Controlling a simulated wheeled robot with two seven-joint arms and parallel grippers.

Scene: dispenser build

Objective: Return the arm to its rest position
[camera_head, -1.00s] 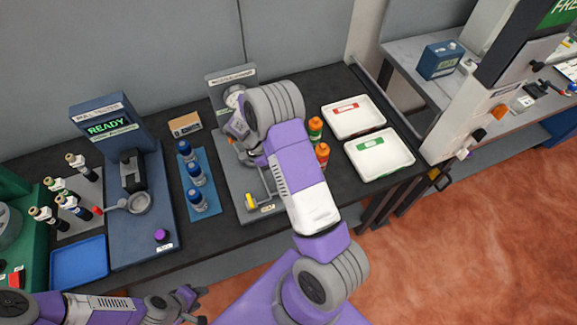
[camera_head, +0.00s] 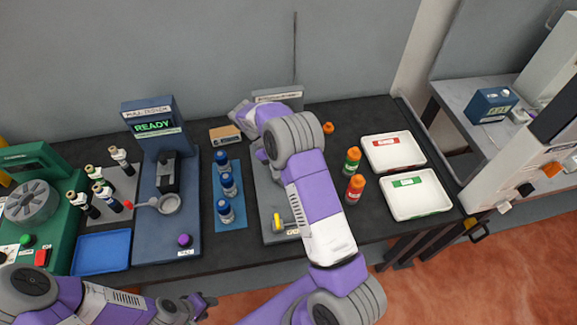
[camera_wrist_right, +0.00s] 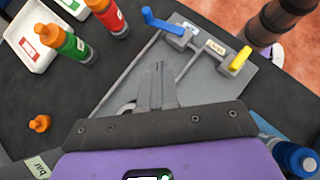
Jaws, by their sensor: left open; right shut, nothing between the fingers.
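My right arm (camera_head: 315,200) reaches over the bench to the grey station plate (camera_head: 271,229), and its wrist covers much of the station; the fingers are hidden in the head view. In the right wrist view my right gripper (camera_wrist_right: 158,75) is shut and empty above the grey plate, which carries a blue handle (camera_wrist_right: 160,20) and a yellow handle (camera_wrist_right: 240,58). My left gripper (camera_head: 198,304) is low at the front, off the bench edge, open and empty.
Green-labelled (camera_head: 351,161) and red-labelled (camera_head: 355,190) bottles stand right of my arm, near two white trays (camera_head: 390,160) (camera_head: 442,208). A loose orange cap (camera_head: 328,128) lies behind them. Blue-capped bottles (camera_head: 225,212) stand left, beside a READY machine (camera_head: 155,120).

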